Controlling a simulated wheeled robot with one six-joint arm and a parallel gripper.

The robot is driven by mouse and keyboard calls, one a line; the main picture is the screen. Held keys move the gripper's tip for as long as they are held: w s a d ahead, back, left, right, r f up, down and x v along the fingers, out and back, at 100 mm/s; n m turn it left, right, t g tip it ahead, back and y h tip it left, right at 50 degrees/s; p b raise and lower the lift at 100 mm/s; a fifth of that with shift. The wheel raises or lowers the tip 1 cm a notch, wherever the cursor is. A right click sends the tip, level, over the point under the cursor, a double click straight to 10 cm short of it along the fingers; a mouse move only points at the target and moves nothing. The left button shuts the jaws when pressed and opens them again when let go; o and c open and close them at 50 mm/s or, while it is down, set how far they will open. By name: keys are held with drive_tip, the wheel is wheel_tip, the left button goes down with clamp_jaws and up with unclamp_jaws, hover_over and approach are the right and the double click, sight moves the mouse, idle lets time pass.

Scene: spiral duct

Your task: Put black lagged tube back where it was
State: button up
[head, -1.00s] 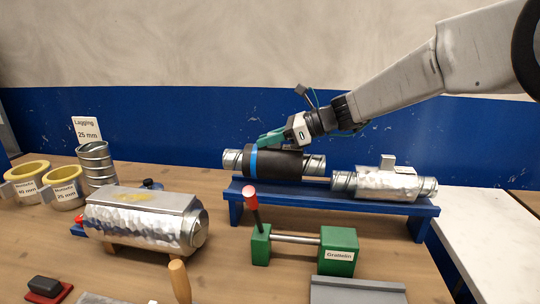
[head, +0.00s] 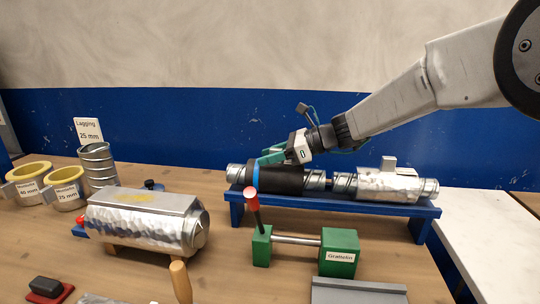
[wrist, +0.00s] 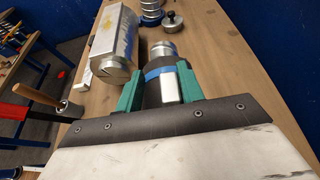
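The black lagged tube (head: 282,180) has bare metal ends and a blue band near its left end. It lies level at the left part of the blue rack (head: 330,207); I cannot tell whether it fully rests on it. My gripper (head: 270,159) reaches down on it from above. In the wrist view my gripper (wrist: 160,90) has its green fingers on both sides of the black tube (wrist: 153,95), near the blue band, and looks shut on it. The fingertips' contact is partly hidden.
A silver-clad tube (head: 388,186) lies on the rack's right part, close to the black tube's right end. A green stand (head: 339,252) with a red-topped post is in front. A large silver-clad cylinder (head: 140,225) and yellow-lined rings (head: 64,186) stand left.

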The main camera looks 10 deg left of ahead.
drive_tip(key=shift+r, duration=0.2)
drive_tip(key=v, duration=1.2)
drive_tip(key=s+d+f+n+h, duration=0.2)
drive_tip(key=s+d+n+h, duration=0.2)
drive_tip(key=s+d, duration=0.6)
drive_tip(key=s+d+f+n+t+h, duration=0.1)
drive_tip(key=s+d+n+h, duration=0.4)
drive_tip(key=s, duration=0.9)
drive_tip(key=s+d+f+n+t+h, duration=0.1)
drive_tip(key=s+d+f+n+h, duration=0.3)
drive_tip(key=s+d+n, duration=0.4)
drive_tip(key=s+d, duration=0.5)
drive_tip(key=d, duration=0.1)
drive_tip(key=shift+d+h, duration=0.3)
